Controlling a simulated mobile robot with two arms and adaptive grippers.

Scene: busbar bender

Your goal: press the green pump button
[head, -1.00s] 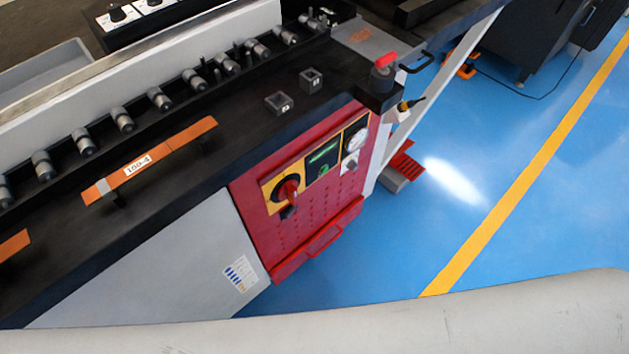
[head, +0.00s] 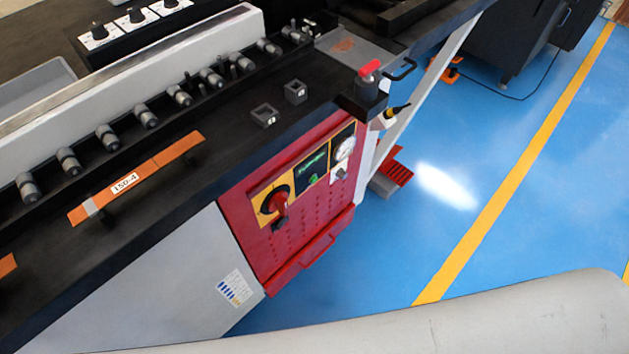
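The red control panel (head: 290,225) is on the end of the machine, right of the picture's middle. A small green button (head: 313,179) sits below a lit green display (head: 313,165) on its dark plate. To its left is a red rotary switch on a yellow plate (head: 274,203). To its right are a white round gauge (head: 344,148) and a dark knob (head: 341,173). Neither gripper is in view. A pale grey arm link of mine crosses the bottom of the picture, apart from the panel.
A red-topped post (head: 370,70) stands at the machine's corner by a black handle (head: 401,70). An orange bar marked 150-4 (head: 160,168) lies on the black bench. A red pedal (head: 396,173) is on the floor. The blue floor (head: 400,250) in front is mostly clear.

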